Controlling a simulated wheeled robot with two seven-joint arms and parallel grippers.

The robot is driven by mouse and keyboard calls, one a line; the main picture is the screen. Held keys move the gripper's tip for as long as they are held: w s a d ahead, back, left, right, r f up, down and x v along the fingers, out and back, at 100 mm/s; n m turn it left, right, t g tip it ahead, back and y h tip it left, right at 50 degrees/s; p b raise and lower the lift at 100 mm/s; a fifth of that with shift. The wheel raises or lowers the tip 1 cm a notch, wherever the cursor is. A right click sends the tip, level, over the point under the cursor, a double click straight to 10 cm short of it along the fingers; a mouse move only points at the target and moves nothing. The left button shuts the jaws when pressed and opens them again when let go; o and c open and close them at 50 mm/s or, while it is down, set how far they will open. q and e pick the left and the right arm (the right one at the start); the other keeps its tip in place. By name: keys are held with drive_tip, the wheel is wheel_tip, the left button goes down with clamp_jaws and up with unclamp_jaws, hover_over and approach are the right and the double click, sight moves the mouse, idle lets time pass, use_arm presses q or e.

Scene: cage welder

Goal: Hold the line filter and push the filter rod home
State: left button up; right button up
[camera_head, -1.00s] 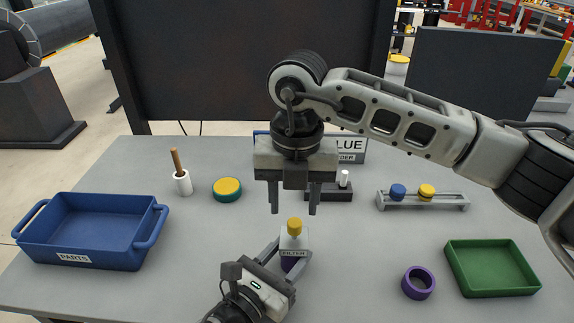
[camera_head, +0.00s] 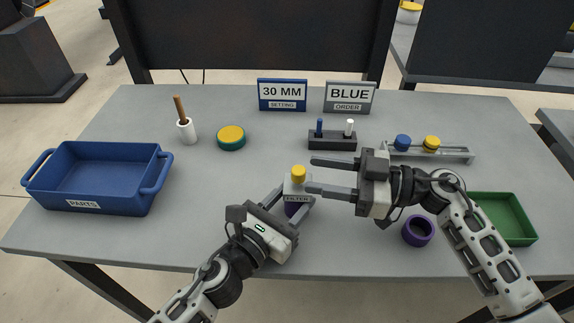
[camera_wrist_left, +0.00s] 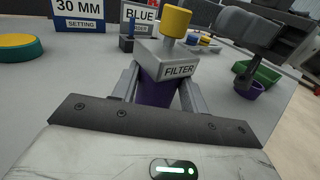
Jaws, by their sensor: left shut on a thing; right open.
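The line filter (camera_head: 298,190) is a grey block labelled FILTER on a purple lower part. The filter rod, with a yellow cap (camera_head: 298,172), stands up out of its top on a grey stem, seen in the left wrist view (camera_wrist_left: 175,22). My left gripper (camera_head: 292,208) is shut on the filter, its fingers on either side of the purple part (camera_wrist_left: 158,92). My right gripper (camera_head: 335,175) is open and empty, its fingers pointing left, beside and behind the filter; contact cannot be told.
A blue PARTS bin (camera_head: 110,205) stands left, a green tray (camera_head: 505,222) right, a purple ring (camera_head: 418,230) before it. Behind are a yellow-green disc (camera_head: 231,138), a white cup (camera_head: 187,131), a peg block (camera_head: 332,140), a rail with knobs (camera_head: 430,152) and signs (camera_head: 283,95).

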sight(287, 181)
drive_tip(key=shift+m+t, duration=0.3)
drive_tip(key=shift+m, duration=0.1)
drive_tip(key=a, duration=0.2)
drive_tip(key=w+a, duration=0.1)
drive_tip(key=a, duration=0.3)
drive_tip(key=shift+w+a+f, duration=0.2)
drive_tip(key=shift+w+a, duration=0.05)
drive_tip(key=shift+w, duration=0.05)
